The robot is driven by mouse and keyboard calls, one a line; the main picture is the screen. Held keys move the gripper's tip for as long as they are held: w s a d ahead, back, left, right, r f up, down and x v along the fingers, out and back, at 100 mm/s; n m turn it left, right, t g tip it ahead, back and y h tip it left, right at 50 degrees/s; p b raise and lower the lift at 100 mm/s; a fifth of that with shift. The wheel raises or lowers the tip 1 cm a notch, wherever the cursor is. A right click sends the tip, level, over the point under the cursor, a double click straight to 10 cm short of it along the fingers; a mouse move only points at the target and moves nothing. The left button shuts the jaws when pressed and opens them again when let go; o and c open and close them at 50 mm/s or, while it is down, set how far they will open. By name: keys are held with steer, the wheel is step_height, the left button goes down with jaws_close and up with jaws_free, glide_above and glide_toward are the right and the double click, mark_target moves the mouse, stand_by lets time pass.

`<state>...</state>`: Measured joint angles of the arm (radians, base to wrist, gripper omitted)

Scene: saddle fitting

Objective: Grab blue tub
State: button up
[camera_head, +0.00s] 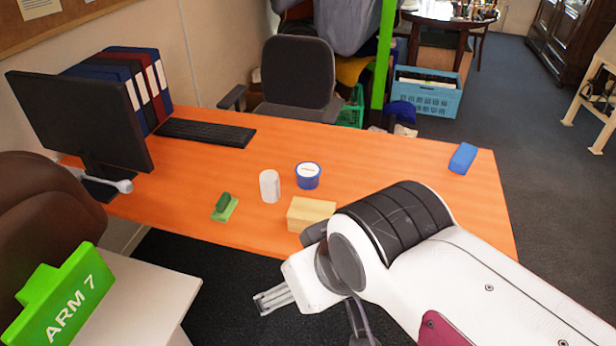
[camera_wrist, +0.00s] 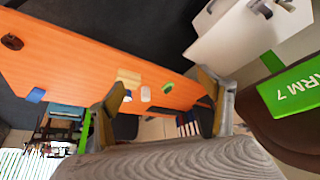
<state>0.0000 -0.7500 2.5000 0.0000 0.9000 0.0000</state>
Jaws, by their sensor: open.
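The blue tub (camera_head: 308,177) is short and round with a white top. It stands upright on the orange desk (camera_head: 390,160), right of a white cylinder (camera_head: 270,186) and behind a pale wooden block (camera_head: 310,213). My gripper (camera_head: 268,301) is off the desk's front edge, in front of the tub and well apart from it. In the wrist view my gripper (camera_wrist: 163,83) has its two fingers wide apart with nothing between them in its grasp.
A green block-like item (camera_head: 224,208) lies left of the cylinder. A blue box (camera_head: 463,158) sits at the desk's right end. A monitor (camera_head: 80,115), keyboard (camera_head: 206,132) and binders (camera_head: 125,80) fill the left. The desk between tub and blue box is clear.

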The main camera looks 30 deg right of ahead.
steer(key=shift+w, duration=0.1)
steer(key=w+d+r+t+h, duration=0.1)
steer(key=w+d+r, duration=0.1)
steer(key=w+d, duration=0.45)
steer(key=w+d+r+m+t+h, duration=0.1)
steer(key=w+d+r+h, duration=0.15)
steer(key=w, duration=0.65)
steer(key=w+d+r+t, duration=0.1)
steer(key=w+d+r, duration=0.2)
steer(key=w+d, duration=0.35)
steer(key=n+t+y, duration=0.2)
steer(key=n+t, duration=0.1)
steer(key=t, duration=0.2)
glide_above(315, 173)
steer(key=s, duration=0.1)
step_height(315, 173, down, 15)
steer(key=f+y, duration=0.2)
steer(key=f, duration=0.4)
steer(key=s+d+f+n+y, duration=0.1)
steer(key=f, duration=0.6)
steer(key=s+f+y, duration=0.1)
steer(key=f+y, duration=0.1)
steer(key=f, duration=0.4)
steer(key=shift+s+d+f+n+g+y, duration=0.25)
steer(key=shift+d+n+g+y, duration=0.1)
steer(key=shift+d+n+g, duration=0.05)
steer(key=shift+s+a+f, duration=0.1)
steer(key=shift+s+f, duration=0.2)
steer(key=shift+f, duration=0.3)
